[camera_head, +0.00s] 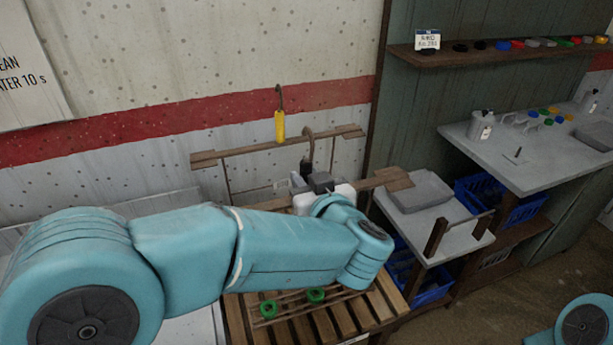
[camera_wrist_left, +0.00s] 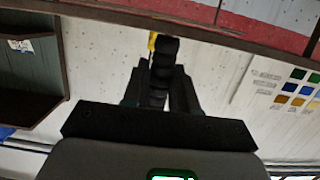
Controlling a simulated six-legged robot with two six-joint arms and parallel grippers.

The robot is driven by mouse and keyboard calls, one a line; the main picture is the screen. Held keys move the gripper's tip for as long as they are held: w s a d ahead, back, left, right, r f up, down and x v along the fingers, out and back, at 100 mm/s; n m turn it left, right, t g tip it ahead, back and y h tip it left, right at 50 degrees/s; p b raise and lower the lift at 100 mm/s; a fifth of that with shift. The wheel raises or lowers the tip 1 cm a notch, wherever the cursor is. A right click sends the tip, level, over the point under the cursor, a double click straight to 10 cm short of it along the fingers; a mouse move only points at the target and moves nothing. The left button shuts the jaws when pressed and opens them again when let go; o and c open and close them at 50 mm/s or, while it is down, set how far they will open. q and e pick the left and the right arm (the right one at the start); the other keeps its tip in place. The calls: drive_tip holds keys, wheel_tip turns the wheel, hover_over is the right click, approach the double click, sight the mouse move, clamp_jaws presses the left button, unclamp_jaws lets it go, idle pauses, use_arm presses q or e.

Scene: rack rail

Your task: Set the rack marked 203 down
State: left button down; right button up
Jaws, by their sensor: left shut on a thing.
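A wooden rack bar (camera_head: 395,178) runs behind my left forearm, and part of it is hidden by the arm. My left gripper (camera_head: 320,180) is at the middle of this bar, near a dark curved hook (camera_head: 309,148). In the left wrist view, the black fingers (camera_wrist_left: 160,85) are closed around a dark ribbed grip (camera_wrist_left: 162,60). Two green round pieces (camera_head: 315,295) show on thin rails below my arm, above wooden slats (camera_head: 385,295). I cannot read the number 203 on any rack. My right gripper is out of view.
A second wooden bar (camera_head: 235,151) is behind, near the wall, with a yellow-handled hook (camera_head: 280,126) above it. To the right are a small grey table (camera_head: 455,240) with a grey tray (camera_head: 420,192), blue crates (camera_head: 478,192), a bench (camera_head: 510,165) and a shelf (camera_head: 480,58).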

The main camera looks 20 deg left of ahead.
use_arm(q)
drive_tip(key=shift+a+f, duration=0.1)
drive_tip(key=shift+f, duration=0.55)
drive_tip(key=shift+f+b, duration=0.3)
drive_tip(key=shift+f, duration=0.05)
unclamp_jaws()
drive_tip(key=shift+f, duration=0.1)
drive_tip(key=shift+s, duration=0.1)
idle(0.8)
drive_tip(key=f+p+v, duration=0.1)
drive_tip(key=f+v, duration=0.1)
drive_tip(key=v, duration=0.9)
drive_tip(key=shift+s+d+f+p, duration=0.15)
drive_tip(key=shift+s+d+p, duration=0.2)
drive_tip(key=shift+s+d, duration=0.05)
idle(0.8)
